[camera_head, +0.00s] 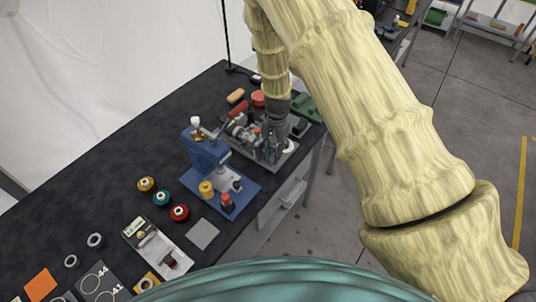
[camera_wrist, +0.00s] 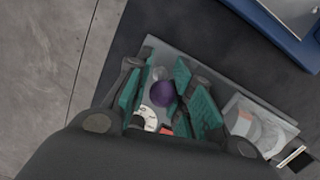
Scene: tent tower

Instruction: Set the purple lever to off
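The purple lever's round knob (camera_wrist: 162,93) shows in the wrist view, between the two teal-padded fingers of my gripper (camera_wrist: 158,88). The fingers are apart, with a visible gap on each side of the knob. The lever's shaft and its position are not clear. It stands over a grey base plate (camera_wrist: 158,50), beside a white dial (camera_wrist: 148,118) with a red part (camera_wrist: 166,130) near it. In the head view my gripper (camera_head: 268,150) points down over the grey machine (camera_head: 243,130) on the dark table; the purple knob is hidden there.
A blue press (camera_head: 207,155) stands just in front of the machine. A red part (camera_head: 258,98), an orange block (camera_head: 236,96) and a green object (camera_head: 306,108) lie behind it. Several spools (camera_head: 162,197) are at the left. The dark table (camera_head: 95,165) has bare room at back left.

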